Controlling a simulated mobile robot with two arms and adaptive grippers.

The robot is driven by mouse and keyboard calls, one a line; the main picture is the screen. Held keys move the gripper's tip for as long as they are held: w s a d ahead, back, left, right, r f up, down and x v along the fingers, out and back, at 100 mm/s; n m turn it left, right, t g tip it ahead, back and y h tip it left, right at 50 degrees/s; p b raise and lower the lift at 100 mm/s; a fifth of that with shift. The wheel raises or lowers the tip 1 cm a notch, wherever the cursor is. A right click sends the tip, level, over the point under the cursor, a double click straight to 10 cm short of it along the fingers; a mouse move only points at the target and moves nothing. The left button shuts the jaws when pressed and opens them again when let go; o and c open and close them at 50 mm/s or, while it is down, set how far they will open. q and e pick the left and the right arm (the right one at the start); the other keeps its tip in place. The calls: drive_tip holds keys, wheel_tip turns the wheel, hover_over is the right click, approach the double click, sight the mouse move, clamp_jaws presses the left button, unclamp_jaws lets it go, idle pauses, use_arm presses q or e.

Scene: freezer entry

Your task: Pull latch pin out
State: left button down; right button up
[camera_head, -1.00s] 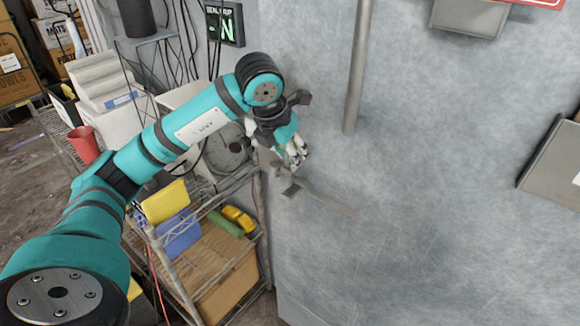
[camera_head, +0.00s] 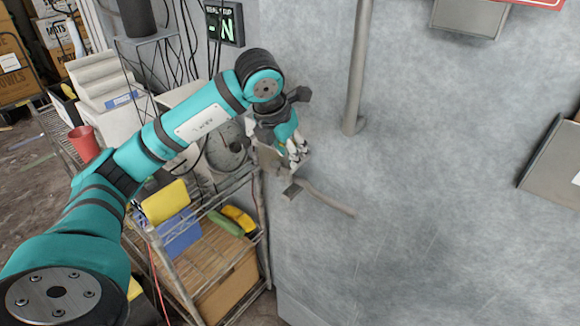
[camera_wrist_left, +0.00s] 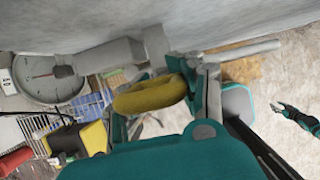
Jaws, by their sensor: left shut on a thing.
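My left gripper (camera_head: 298,155) is beside the grey door wall, at the grey latch hardware. In the left wrist view, its fingers (camera_wrist_left: 195,92) are shut on a yellow ring (camera_wrist_left: 150,96), which looks like the latch pin's pull. A grey metal latch body (camera_wrist_left: 105,57) lies right beside the ring against the wall. The pin's shaft is hidden, so I cannot tell how deep it sits. In the head view, a grey latch handle (camera_head: 328,200) slopes down to the right just below the gripper. My right gripper (camera_wrist_left: 280,108) shows small at the right of the wrist view; its opening is unclear.
A wire shelf (camera_head: 165,245) with a cardboard box (camera_head: 228,290) and yellow items stands left of the wall. A round dial scale (camera_head: 222,150) is close behind the left gripper. A vertical pipe (camera_head: 358,65) runs above. The wall to the right is mostly bare.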

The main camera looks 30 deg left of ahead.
use_arm(q)
drive_tip(key=shift+r+p, duration=0.75)
drive_tip(key=shift+r, duration=1.7)
idle(3.4)
drive_tip(key=shift+r+p, duration=0.3)
drive_tip(key=shift+r, duration=0.1)
idle(0.4)
drive_tip(key=shift+r+p, duration=1.9)
drive_tip(key=shift+r, duration=0.75)
